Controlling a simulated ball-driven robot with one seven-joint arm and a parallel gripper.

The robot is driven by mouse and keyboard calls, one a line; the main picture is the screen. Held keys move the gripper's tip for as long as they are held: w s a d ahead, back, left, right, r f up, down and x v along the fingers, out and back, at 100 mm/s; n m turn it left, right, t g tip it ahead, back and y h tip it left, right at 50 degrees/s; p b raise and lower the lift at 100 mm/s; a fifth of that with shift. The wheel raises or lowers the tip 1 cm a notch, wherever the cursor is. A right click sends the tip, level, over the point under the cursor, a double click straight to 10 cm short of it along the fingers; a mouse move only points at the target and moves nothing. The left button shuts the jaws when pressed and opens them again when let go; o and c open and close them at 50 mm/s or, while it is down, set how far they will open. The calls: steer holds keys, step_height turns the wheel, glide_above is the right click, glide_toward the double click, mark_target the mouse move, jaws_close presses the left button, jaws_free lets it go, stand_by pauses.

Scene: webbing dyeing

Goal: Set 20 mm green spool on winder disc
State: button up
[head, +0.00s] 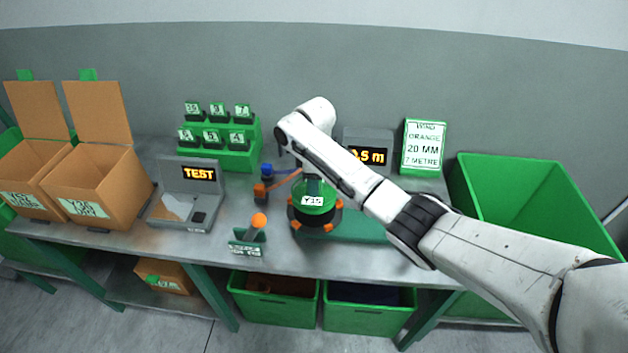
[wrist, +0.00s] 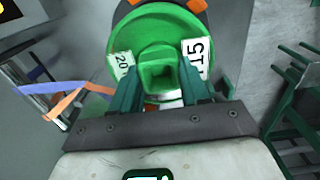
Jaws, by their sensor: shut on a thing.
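The green spool (head: 314,203) has white labels; in the wrist view the spool (wrist: 158,22) shows "20" and another label on its flange. My gripper (wrist: 160,78) is shut on its raised middle, with one green finger on each side. The winder disc (head: 296,215) is dark with orange blocks around its rim, and the spool is over it, inside the blocks. In the wrist view part of the disc (wrist: 205,14) shows beyond the spool. I cannot tell whether the spool touches the disc. My arm hides part of the winder.
Orange and blue webbing (wrist: 70,98) runs left of the winder. An orange-topped stand (head: 259,220) is in front left. A TEST device (head: 190,180), label rack (head: 240,158) and cardboard boxes (head: 95,190) stand left. A green bin (head: 530,190) is right, beyond the order sign (head: 423,147).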

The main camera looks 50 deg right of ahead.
steer(key=shift+f+b, duration=1.95)
steer(key=shift+f, duration=0.75)
steer(key=o, duration=1.2)
steer(key=shift+o, duration=0.2)
step_height(320, 180, up, 11)
steer(key=shift+f+b, duration=0.1)
steer(key=shift+b, duration=0.4)
